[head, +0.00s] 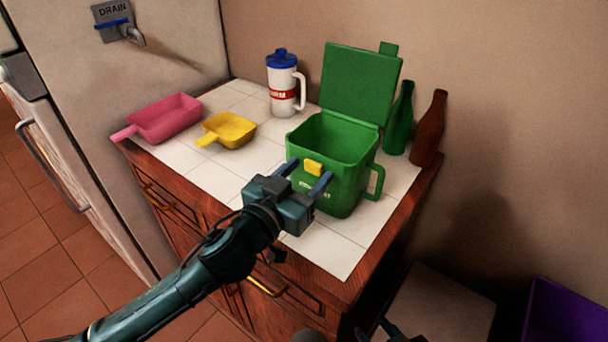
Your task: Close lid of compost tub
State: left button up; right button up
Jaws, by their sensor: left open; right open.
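The green compost tub (340,180) stands on the white tiled counter, with a yellow latch on its front and a handle on its right side. Its green lid (358,85) stands raised at the back, tilted up from the rim, so the tub is open. My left gripper (305,175) is open and empty just in front of the tub, its fingers pointing at the front wall near the latch. I cannot tell whether they touch it. My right gripper (392,328) shows only as a dark part at the bottom edge, away from the tub.
A green bottle (399,125) and a brown bottle (430,130) stand right of the lid. A white jug (284,88) with a blue top stands behind left. A yellow scoop (230,130) and a pink scoop (163,118) lie left. A purple bin (565,315) is lower right.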

pick_arm(q)
jog(key=shift+s, duration=0.1)
jog(key=b+v, duration=0.2)
jog(key=v, duration=1.1)
